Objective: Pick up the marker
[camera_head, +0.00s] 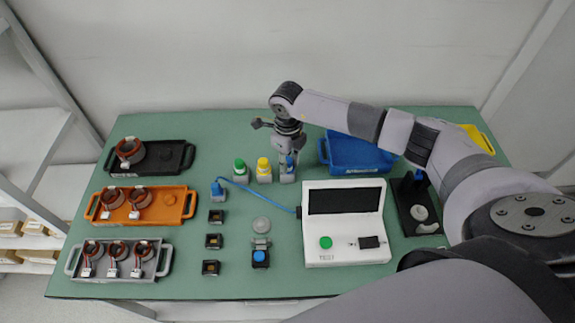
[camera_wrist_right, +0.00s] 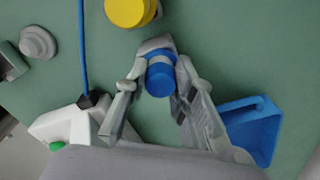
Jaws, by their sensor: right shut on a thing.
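The marker with a blue cap (camera_head: 290,167) stands upright on the green table, at the right end of a row with a green-capped one (camera_head: 240,170) and a yellow-capped one (camera_head: 264,168). My right gripper (camera_head: 289,157) reaches down over the blue-capped marker from above. In the right wrist view its fingers (camera_wrist_right: 158,82) are closed around this marker (camera_wrist_right: 160,76), one on each side. The yellow cap (camera_wrist_right: 130,10) shows at the top edge there. My left gripper is not in view.
A white tester (camera_head: 318,256) with a dark screen stands in front, and a blue bin (camera_head: 365,170) is close on the right. A blue cable (camera_head: 262,196) runs nearby. Black (camera_head: 179,157), orange (camera_head: 181,204) and grey (camera_head: 158,264) trays with coils lie at left.

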